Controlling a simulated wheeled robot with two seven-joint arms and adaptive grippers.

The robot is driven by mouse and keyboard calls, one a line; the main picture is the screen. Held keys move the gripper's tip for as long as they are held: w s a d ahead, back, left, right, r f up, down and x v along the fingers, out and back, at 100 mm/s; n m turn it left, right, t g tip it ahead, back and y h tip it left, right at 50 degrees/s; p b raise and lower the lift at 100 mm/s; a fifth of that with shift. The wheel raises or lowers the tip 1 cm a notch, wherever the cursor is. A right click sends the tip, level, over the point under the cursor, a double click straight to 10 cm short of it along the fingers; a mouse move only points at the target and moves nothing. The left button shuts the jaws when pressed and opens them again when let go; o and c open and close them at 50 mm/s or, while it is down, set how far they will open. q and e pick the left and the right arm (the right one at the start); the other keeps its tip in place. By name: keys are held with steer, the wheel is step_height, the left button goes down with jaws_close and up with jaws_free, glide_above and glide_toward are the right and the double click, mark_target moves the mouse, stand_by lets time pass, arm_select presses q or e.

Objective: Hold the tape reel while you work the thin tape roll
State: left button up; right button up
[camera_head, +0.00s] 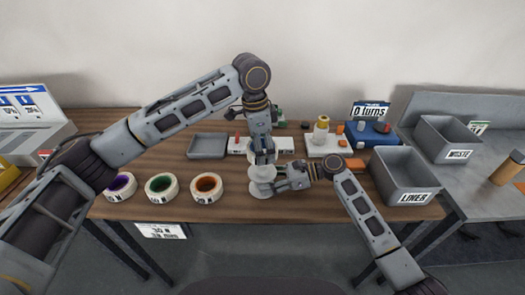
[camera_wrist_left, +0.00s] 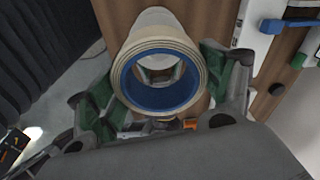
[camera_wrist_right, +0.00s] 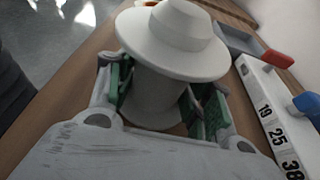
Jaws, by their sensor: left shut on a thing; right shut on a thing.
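A cream tape roll with a blue core (camera_wrist_left: 187,95) sits between the green finger pads of my left gripper (camera_wrist_left: 163,90), which is shut on it. In the head view my left gripper (camera_head: 263,158) points down above the table. A white reel with a wide round flange (camera_wrist_right: 172,40) fills the right wrist view. My right gripper (camera_wrist_right: 160,92) is shut around its narrower body. In the head view my right gripper (camera_head: 283,181) reaches in from the right, just below the left one, at the white flange (camera_head: 261,190). Whether the two held pieces touch is hidden.
Tape rolls with purple (camera_head: 120,186), green (camera_head: 160,187) and orange (camera_head: 206,187) cores stand left on the table. A grey tray (camera_head: 191,148) is behind. Grey bins marked LINER (camera_head: 408,163) and WASTE (camera_head: 430,134) stand right. The front middle strip of table is clear.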

arm_select(q)
steer(key=shift+r, duration=0.45)
arm_select(e)
steer(key=shift+s+f, duration=0.15)
steer(key=shift+f, duration=0.35)
steer(key=o, duration=1.2)
arm_select(q)
steer(key=shift+a, duration=0.1)
arm_select(e)
steer(key=o, duration=0.3)
steer(key=shift+d+r, duration=0.1)
steer(key=shift+d, duration=0.1)
arm_select(q)
steer(key=shift+w, duration=0.1)
arm_select(e)
steer(key=shift+w+d+r, duration=0.2)
steer(key=shift+d+r, duration=0.1)
steer(key=shift+d, duration=0.4)
steer(key=v, duration=1)
steer(key=shift+s+r, duration=0.1)
steer(key=shift+r, duration=0.2)
arm_select(q)
steer(key=shift+r+p, duration=0.25)
steer(key=shift+p, duration=0.05)
arm_select(e)
steer(key=shift+r, duration=0.3)
